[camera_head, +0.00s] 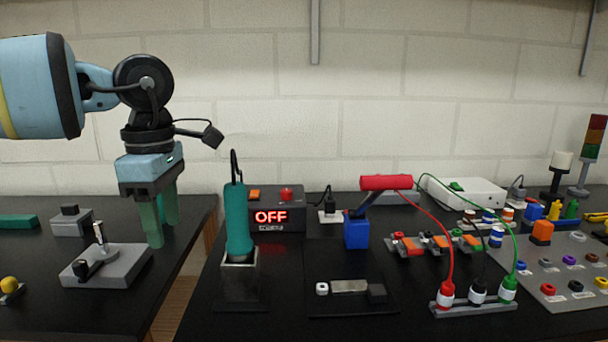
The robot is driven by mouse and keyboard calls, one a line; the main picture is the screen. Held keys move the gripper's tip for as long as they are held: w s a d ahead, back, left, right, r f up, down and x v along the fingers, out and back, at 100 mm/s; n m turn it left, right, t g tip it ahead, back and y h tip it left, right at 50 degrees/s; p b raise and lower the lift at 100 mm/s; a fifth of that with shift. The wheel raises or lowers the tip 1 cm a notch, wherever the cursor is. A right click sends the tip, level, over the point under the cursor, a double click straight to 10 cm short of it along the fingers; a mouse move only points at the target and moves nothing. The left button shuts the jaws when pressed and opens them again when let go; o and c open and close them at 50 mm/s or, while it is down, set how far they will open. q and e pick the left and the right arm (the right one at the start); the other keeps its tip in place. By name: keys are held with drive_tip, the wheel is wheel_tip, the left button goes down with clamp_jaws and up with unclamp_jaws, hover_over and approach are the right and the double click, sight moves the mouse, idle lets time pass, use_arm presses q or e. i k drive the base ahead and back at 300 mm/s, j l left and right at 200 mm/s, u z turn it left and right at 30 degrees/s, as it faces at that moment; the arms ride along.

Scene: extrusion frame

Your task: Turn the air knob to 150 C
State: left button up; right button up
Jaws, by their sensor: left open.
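A dark station box (293,221) stands on the right-hand black table, its red display reading OFF. A red knob (286,194) sits on the right of its upper part and an orange switch (254,194) on the left. I cannot tell any knob marking. A teal hot-air handpiece (238,222) stands upright in a holder in front of the box, hiding its left side. My left gripper (163,234) points down with green fingers apart and empty, left of the box and handpiece, apart from both. My right gripper is not in view.
A grey fixture with a lever (120,268) lies below my left gripper. A gap separates the two tables. A blue block with a red cylinder (386,182) stands right of the box. Cabled plugs (478,293) and a grey button panel (570,265) fill the right.

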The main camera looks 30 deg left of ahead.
sight(286, 194)
drive_tip(key=i, duration=1.2)
